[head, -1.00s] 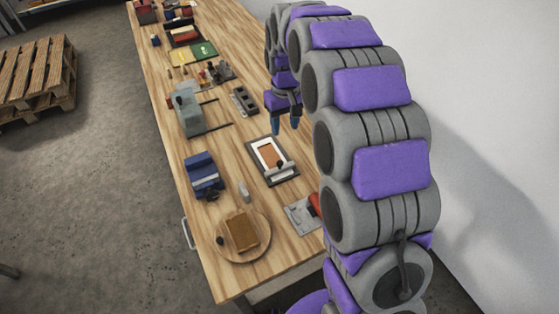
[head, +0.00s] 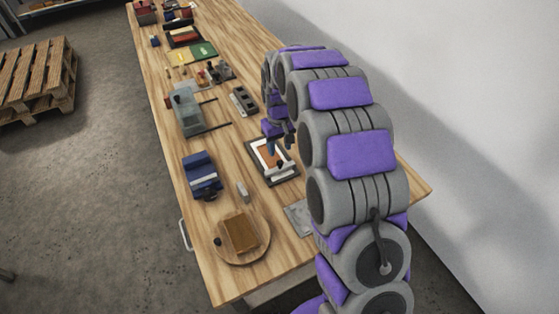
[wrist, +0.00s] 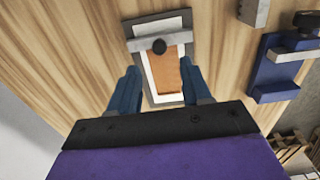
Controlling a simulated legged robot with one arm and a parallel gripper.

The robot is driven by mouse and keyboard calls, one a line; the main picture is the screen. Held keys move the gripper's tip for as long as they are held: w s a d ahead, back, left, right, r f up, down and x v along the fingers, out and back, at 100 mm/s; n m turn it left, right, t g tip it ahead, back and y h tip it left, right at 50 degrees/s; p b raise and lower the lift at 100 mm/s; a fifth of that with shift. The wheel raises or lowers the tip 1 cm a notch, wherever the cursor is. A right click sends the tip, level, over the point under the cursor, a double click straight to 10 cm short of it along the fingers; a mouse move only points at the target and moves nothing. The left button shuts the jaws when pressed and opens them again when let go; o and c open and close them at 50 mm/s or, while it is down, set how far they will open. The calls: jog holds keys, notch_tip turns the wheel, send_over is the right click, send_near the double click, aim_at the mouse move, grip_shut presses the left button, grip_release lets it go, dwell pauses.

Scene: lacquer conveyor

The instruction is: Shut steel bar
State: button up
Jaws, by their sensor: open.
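A dark rectangular board (head: 289,178) lies on the workbench with a white frame and an orange-brown panel (wrist: 166,75) on it. A grey steel bar (wrist: 140,46) with a round black knob (wrist: 160,46) crosses one end of the white frame in the wrist view. In the head view the knob (head: 280,165) sits at the board's near end. My gripper (wrist: 162,80) is open and empty, its two blue fingers on either side of the board in the wrist view. In the head view my gripper (head: 280,143) is above the board's far end. I cannot tell its exact height.
A blue clamp-like device (head: 202,173) and a round wooden board with a brown block (head: 240,233) stand to the left and near. A grey-green machine with two rods (head: 186,110) is farther left. A metal plate (head: 299,217) lies near my arm. Bare wood surrounds the dark board.

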aim_at(279, 162)
notch_tip(279, 162, down, 7)
jog(key=shift+r+b, duration=0.2)
jog(key=shift+b, duration=0.45)
jog(key=shift+c, duration=0.4)
grip_shut()
